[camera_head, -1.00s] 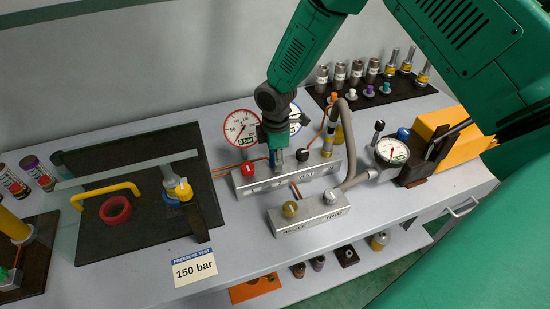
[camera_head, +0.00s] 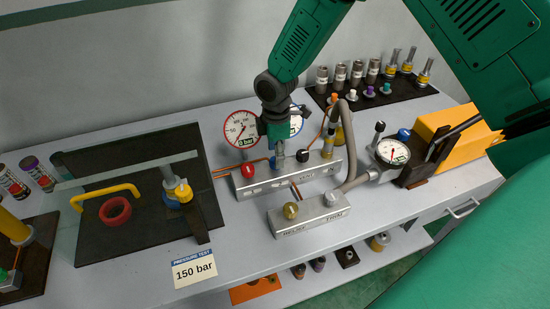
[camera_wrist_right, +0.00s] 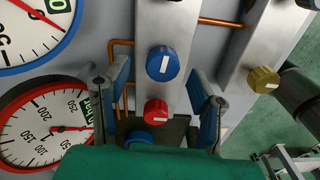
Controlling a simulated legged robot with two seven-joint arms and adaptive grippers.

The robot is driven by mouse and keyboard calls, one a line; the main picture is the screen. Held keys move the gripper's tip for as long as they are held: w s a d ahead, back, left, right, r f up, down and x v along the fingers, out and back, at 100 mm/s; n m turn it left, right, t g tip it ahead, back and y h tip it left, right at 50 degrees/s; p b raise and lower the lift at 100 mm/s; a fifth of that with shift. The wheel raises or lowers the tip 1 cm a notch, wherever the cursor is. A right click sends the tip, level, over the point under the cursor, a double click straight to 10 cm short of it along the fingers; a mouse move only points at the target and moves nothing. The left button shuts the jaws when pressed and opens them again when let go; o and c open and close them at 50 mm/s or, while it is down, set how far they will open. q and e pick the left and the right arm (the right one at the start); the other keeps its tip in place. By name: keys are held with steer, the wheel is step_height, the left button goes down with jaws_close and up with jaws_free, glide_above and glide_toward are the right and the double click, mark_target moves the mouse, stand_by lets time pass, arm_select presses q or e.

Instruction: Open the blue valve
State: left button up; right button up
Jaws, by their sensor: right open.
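The blue valve is a round blue knob (camera_wrist_right: 163,63) with a white mark, on the grey metal manifold (camera_head: 326,171). In the head view my right gripper (camera_head: 278,155) is over the manifold, between the red knob (camera_head: 248,170) and the black knob (camera_head: 303,157), and covers the blue knob. In the right wrist view my right gripper (camera_wrist_right: 164,80) is open, with one blue-padded finger on each side of the blue knob and visible gaps. The red knob (camera_wrist_right: 156,112) shows below the blue one. My left gripper is not in view.
A red-rimmed gauge (camera_head: 241,128) and a blue-rimmed gauge (camera_head: 296,121) stand behind the manifold. A front block carries a yellow knob (camera_head: 291,210). A grey hose (camera_head: 358,147) arches at the right. A "150 bar" sign (camera_head: 194,269) is at the bench's front edge.

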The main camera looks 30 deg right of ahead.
step_height(320, 180, up, 9)
steer(key=shift+r, duration=0.2)
steer(key=shift+w, duration=0.1)
stand_by(0.5)
